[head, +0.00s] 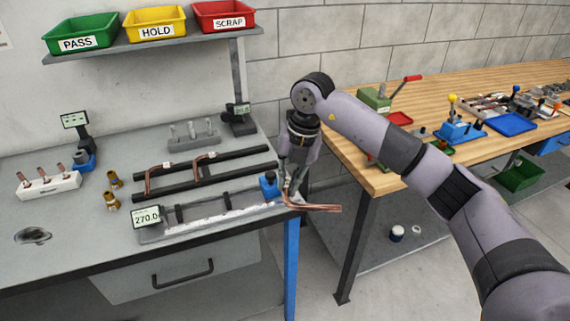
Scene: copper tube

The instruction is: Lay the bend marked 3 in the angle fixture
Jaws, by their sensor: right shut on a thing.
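My right gripper (290,196) points down at the grey bench's right front corner. It is shut on a bent copper tube (322,208), which sticks out to the right past the bench edge. No mark on this tube can be read. Two more copper bends, a left one (148,178) and a right one (199,168), lie across two black rails on the bench. I cannot tell which bend is marked 3. My left gripper is not in view.
A long gauge (205,215) reading 270.0, with a blue block (269,186), lies along the front edge. A grey pegged block (193,135), brass fittings (111,200) and a white holder (48,186) stand around. A wooden bench (375,177) is at right; PASS, HOLD and SCRAP bins sit above.

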